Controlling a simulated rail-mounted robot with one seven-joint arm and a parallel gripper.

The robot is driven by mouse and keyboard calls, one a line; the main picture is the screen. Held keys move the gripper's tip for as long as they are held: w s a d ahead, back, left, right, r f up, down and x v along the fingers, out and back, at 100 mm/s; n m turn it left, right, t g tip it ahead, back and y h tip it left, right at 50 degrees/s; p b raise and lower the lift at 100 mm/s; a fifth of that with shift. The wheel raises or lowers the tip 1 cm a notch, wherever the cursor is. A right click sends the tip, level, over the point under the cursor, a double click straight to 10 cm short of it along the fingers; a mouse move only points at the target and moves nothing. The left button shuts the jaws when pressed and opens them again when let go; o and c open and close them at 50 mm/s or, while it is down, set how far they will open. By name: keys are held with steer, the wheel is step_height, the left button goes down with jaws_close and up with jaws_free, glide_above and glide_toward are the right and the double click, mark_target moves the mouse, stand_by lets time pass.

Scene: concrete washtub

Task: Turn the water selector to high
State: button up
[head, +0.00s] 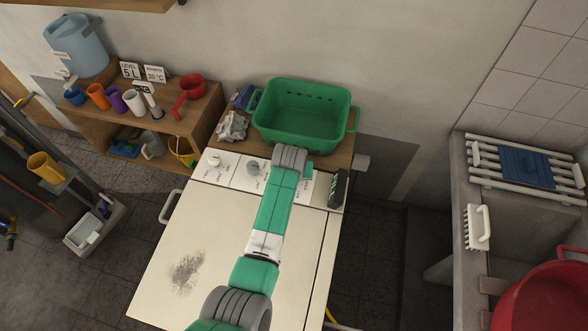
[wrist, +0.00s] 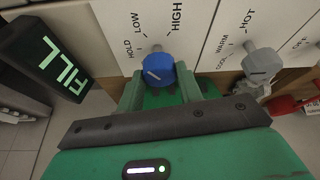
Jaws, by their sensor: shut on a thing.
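The water selector is a blue knob (wrist: 158,71) on the white control panel, marked HOLD, LOW and HIGH, in the wrist view. My gripper (wrist: 160,86) has one green finger on each side of the knob and is shut on it. The knob's small grey tip points up toward the space between LOW and HIGH; its exact setting is hard to tell. In the head view my arm covers the selector and my gripper.
A grey temperature knob (wrist: 262,64) sits close to the right of the selector in the wrist view. A lit FILL display (wrist: 62,62) stands at the left. In the head view a green basket (head: 303,112) stands behind the panel. The machine's white lid (head: 215,245) is clear except for a grey smudge.

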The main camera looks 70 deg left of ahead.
steer(key=m+t+h, duration=0.1)
steer(key=m, duration=0.2)
steer(key=shift+s+a+m+p, duration=0.1)
steer(key=shift+a+m+p, duration=0.05)
steer(key=shift+m+p, duration=0.25)
steer(key=m+h, duration=0.1)
steer(key=m, duration=0.2)
steer(key=shift+a+m+t+b, duration=0.1)
steer(key=shift+m+t+b, duration=0.2)
steer(key=shift+t+b, duration=0.1)
steer(key=m+h+b, duration=0.1)
steer(key=m, duration=0.2)
steer(key=shift+f+m+h+b, duration=0.15)
steer(key=shift+m+h+b, duration=0.15)
steer(key=shift+b, duration=0.1)
steer(key=shift+a+m+h+b, duration=0.15)
steer(key=shift+m+h+b, duration=0.55)
steer(key=shift+m+b, duration=0.7)
steer(key=shift+m, duration=0.5)
steer(key=o, duration=1)
steer(key=p+v, duration=0.2)
steer(key=v, duration=0.6)
